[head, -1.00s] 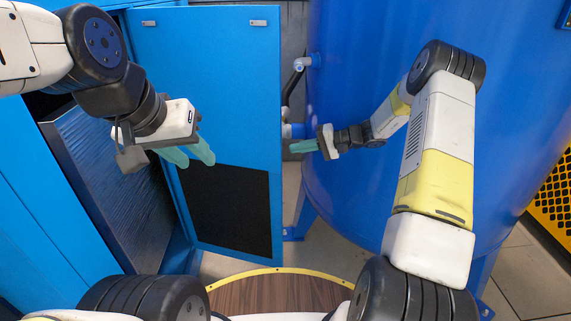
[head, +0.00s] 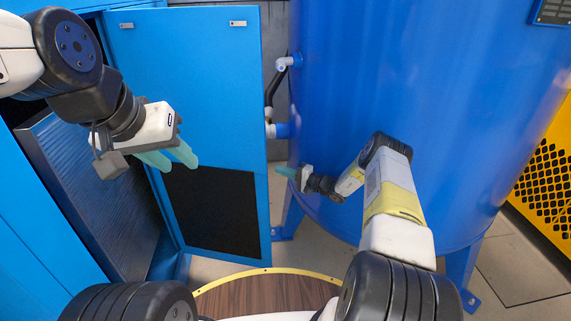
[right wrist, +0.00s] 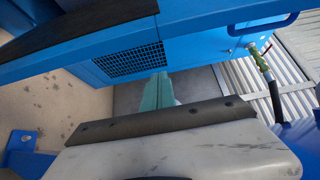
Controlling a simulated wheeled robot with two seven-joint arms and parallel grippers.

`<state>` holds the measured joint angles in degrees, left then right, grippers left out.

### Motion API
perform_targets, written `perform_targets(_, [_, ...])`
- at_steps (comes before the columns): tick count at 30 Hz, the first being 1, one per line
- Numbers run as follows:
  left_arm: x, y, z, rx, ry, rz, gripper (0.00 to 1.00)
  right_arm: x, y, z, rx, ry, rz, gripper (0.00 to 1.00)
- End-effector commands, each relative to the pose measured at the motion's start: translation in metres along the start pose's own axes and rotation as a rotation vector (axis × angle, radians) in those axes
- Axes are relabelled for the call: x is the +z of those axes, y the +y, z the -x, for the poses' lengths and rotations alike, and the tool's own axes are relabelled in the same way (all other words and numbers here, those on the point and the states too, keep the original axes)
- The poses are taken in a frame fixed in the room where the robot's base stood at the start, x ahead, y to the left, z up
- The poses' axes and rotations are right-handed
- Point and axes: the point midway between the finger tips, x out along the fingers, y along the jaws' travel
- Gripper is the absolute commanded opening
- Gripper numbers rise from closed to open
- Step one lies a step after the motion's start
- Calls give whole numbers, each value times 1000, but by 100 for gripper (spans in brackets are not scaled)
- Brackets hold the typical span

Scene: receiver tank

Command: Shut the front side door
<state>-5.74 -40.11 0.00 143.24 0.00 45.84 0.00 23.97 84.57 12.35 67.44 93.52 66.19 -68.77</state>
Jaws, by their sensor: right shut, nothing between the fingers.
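The side door (head: 190,90) is a blue panel with a black lower pad (head: 212,210). It stands open, swung out from the blue cabinet (head: 40,235) on the left. My left gripper (head: 170,160) is in front of the door's inner face, its two green fingers apart and empty; I cannot tell whether they touch the panel. My right gripper (head: 280,171) is shut and empty, just right of the door's free edge, pointing left. Its closed green fingers (right wrist: 157,92) show in the right wrist view below a blue panel with a dark grille (right wrist: 125,62).
A large blue tank (head: 400,90) on legs stands right of the door, close behind my right arm. A pipe with a white elbow (head: 287,62) runs between them. A yellow perforated panel (head: 545,185) is at far right. Some grey floor (head: 510,265) shows at lower right.

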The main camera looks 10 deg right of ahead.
Motion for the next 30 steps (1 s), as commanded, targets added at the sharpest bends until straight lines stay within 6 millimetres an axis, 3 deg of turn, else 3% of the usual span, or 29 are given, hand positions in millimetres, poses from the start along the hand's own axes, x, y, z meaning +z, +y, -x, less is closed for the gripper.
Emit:
perform_targets(5, [0,0,0,0,0,0,36,2,0,-32,0,-4,1,0])
perform_targets(16, [0,0,0,0,0,0,36,33,0,-20,1,-1,-2,0])
perform_targets(30, [0,0,0,0,0,0,36,38,0,-18,0,0,-1,0])
